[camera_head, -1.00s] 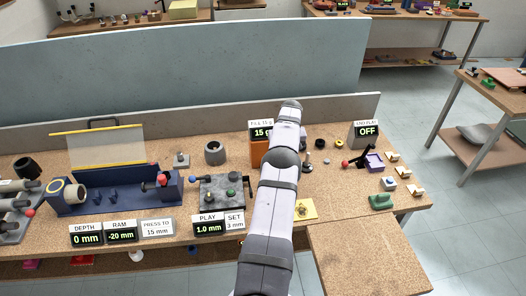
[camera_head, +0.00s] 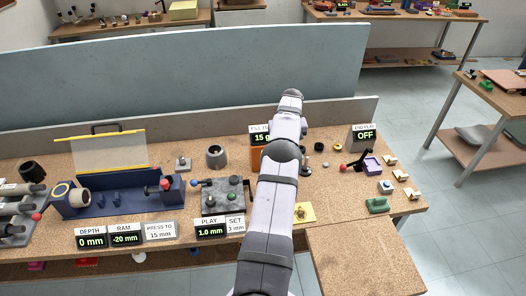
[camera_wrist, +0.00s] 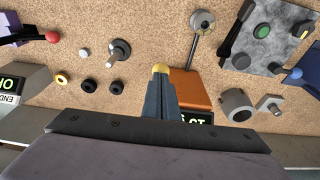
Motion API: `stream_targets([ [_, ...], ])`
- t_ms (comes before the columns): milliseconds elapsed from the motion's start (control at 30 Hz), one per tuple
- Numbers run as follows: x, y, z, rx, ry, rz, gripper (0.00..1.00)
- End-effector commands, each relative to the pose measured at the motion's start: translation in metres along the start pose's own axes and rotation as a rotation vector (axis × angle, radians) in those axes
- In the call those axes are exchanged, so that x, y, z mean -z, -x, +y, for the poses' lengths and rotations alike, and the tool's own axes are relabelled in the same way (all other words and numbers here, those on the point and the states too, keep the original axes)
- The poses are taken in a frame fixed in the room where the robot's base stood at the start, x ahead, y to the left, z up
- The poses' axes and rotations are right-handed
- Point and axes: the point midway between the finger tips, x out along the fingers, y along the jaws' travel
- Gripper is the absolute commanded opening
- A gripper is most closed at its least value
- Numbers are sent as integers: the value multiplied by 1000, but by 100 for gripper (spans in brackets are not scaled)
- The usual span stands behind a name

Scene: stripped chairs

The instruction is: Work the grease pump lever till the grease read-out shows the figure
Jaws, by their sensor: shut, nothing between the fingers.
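An orange box (camera_wrist: 195,90), which looks like the grease pump's body, stands right of my gripper in the wrist view. A thin grey rod (camera_wrist: 194,48) runs from near it to a round grey fitting (camera_wrist: 201,22). A sign reading 15 g (camera_head: 261,137) stands at the orange box (camera_head: 256,157) in the head view, partly hidden by my arm; its upper line is only partly readable. My gripper (camera_wrist: 161,76) is shut and empty. The gripper is hidden in the head view.
The grey plate with knobs (camera_head: 220,197) is left of my arm. A grey ring (camera_wrist: 238,104) and black rings (camera_wrist: 100,87) lie near the gripper. A grey panel runs behind the bench.

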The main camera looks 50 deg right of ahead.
Motion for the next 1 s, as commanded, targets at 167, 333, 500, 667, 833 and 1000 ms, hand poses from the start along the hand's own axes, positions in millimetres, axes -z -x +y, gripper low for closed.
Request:
stream_targets([
  [167, 4, 20, 0, -1, 0, 2, 0],
  [333, 8, 36, 0, -1, 0, 3, 0],
  [500, 10, 48, 0, -1, 0, 3, 0],
  [667, 11, 51, 0, -1, 0, 2, 0],
  [833, 11, 50, 0, -1, 0, 2, 0],
  [1000, 11, 50, 0, -1, 0, 3, 0],
])
